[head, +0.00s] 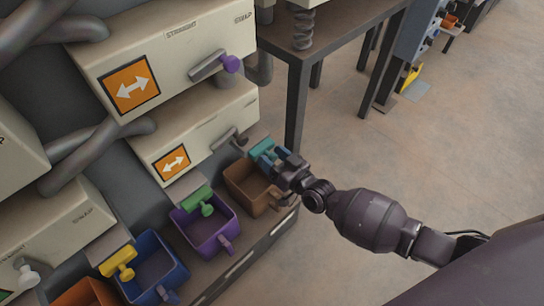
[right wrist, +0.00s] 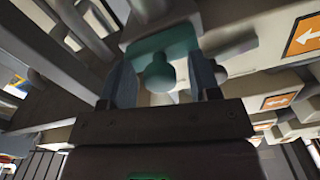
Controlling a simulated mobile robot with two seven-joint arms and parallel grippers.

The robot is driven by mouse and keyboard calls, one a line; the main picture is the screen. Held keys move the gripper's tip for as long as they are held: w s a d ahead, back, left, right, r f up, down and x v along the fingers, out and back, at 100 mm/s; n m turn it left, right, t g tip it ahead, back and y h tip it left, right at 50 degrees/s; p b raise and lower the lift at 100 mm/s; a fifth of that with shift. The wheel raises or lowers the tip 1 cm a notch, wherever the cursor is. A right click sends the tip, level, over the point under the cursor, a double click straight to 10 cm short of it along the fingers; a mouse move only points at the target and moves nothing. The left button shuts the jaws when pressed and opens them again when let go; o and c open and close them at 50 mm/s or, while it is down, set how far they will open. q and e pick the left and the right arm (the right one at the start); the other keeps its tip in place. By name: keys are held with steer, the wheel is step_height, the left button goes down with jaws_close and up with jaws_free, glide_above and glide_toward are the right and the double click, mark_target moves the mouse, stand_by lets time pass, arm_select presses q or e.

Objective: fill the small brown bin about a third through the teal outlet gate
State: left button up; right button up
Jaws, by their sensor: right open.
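The small brown bin (head: 240,188) stands on the shelf at the end of the row of bins, beneath the teal outlet gate (head: 262,149). The part of its inside that shows looks bare; my gripper hides some of it. My right gripper (head: 283,166) is at the teal gate, above the brown bin's right side. In the right wrist view the teal gate (right wrist: 178,38) has a round knob (right wrist: 158,76) hanging below it. The open fingers (right wrist: 160,85) stand on either side of this knob, with a gap visible at each side. My left gripper is not in view.
A purple bin (head: 207,250) under a green gate (head: 197,197) stands left of the brown bin. A blue bin (head: 130,288) under a yellow gate (head: 118,262) is further left. A dark table leg (head: 296,105) rises behind my gripper. Open floor lies right.

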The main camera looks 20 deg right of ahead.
steer(key=shift+w, duration=0.1)
jaws_close()
steer(key=shift+p+v, duration=0.4)
steer(key=shift+v, duration=0.7)
jaws_free()
steer(key=p+v, duration=0.1)
steer(key=v, duration=1)
steer(key=shift+p, duration=0.4)
steer(key=shift+c, duration=0.3)
jaws_close()
